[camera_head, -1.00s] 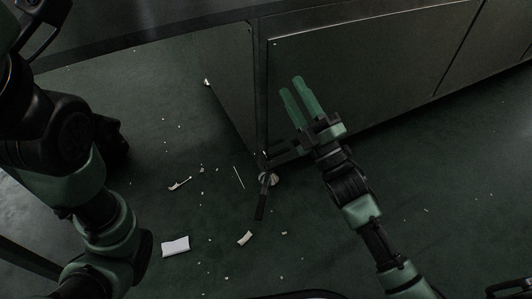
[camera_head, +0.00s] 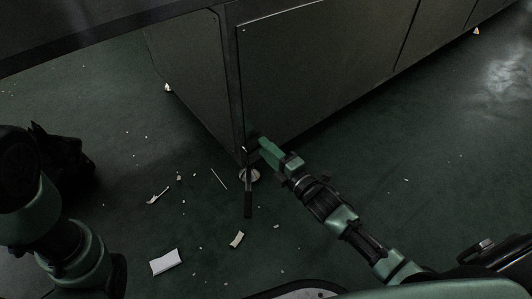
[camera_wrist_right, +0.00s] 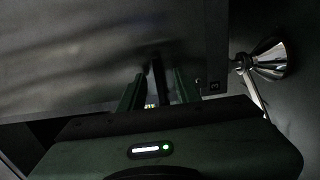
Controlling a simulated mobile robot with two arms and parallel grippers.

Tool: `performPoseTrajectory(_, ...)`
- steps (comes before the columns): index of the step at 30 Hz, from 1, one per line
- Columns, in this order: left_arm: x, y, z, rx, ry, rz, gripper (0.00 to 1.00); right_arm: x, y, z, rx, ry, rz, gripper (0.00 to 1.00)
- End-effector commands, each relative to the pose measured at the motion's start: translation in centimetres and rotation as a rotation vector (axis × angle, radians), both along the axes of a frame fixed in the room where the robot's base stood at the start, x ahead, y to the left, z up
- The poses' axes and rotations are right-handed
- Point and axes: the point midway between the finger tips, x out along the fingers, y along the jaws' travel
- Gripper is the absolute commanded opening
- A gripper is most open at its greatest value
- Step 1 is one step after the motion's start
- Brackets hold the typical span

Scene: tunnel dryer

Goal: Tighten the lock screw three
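My right gripper (camera_head: 268,150) is at the lower front corner of the metal cabinet (camera_head: 310,75). In the right wrist view its two green fingers (camera_wrist_right: 158,92) stand apart, with a narrow dark bar (camera_wrist_right: 158,80) showing between them; whether they touch it is unclear. A shiny cone-shaped foot (camera_wrist_right: 268,60) is to the right of the fingers. In the head view this foot (camera_head: 252,176) is on the floor under the corner, with a dark handle-like bar (camera_head: 248,197) beside it. I cannot make out which part is lock screw three. My left gripper is out of view.
The cabinet's lower edge runs away to the upper right. The floor right of my right arm is mostly clear.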

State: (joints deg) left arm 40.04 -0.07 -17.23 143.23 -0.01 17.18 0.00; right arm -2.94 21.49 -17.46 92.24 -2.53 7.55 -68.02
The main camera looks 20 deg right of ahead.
Motion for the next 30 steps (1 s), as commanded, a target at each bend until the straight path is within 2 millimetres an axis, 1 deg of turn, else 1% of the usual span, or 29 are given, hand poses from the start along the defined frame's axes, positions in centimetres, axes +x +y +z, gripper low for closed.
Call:
performPoseTrajectory(3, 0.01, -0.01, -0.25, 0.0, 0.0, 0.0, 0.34, 0.35, 0.13, -0.04, 0.0, 0.001, 0.0, 0.33)
performPoseTrajectory(9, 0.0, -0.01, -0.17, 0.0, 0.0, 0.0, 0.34, 0.35, 0.14, 0.05, 0.0, 0.001, 0.0, 0.33)
performPoseTrajectory(11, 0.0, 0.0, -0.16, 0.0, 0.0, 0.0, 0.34, 0.34, 0.14, 0.06, 0.0, 0.001, 0.0, 0.16)
performPoseTrajectory(12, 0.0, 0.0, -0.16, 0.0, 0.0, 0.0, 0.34, 0.34, 0.14, 0.06, 0.0, 0.001, 0.0, 0.05)
performPoseTrajectory(13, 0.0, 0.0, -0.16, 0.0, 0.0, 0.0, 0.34, 0.34, 0.14, 0.06, 0.001, 0.001, 0.0, 0.0)
performPoseTrajectory(30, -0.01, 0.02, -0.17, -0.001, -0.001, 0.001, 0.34, 0.32, 0.15, 0.03, 0.0, 0.001, 0.0, 0.0)
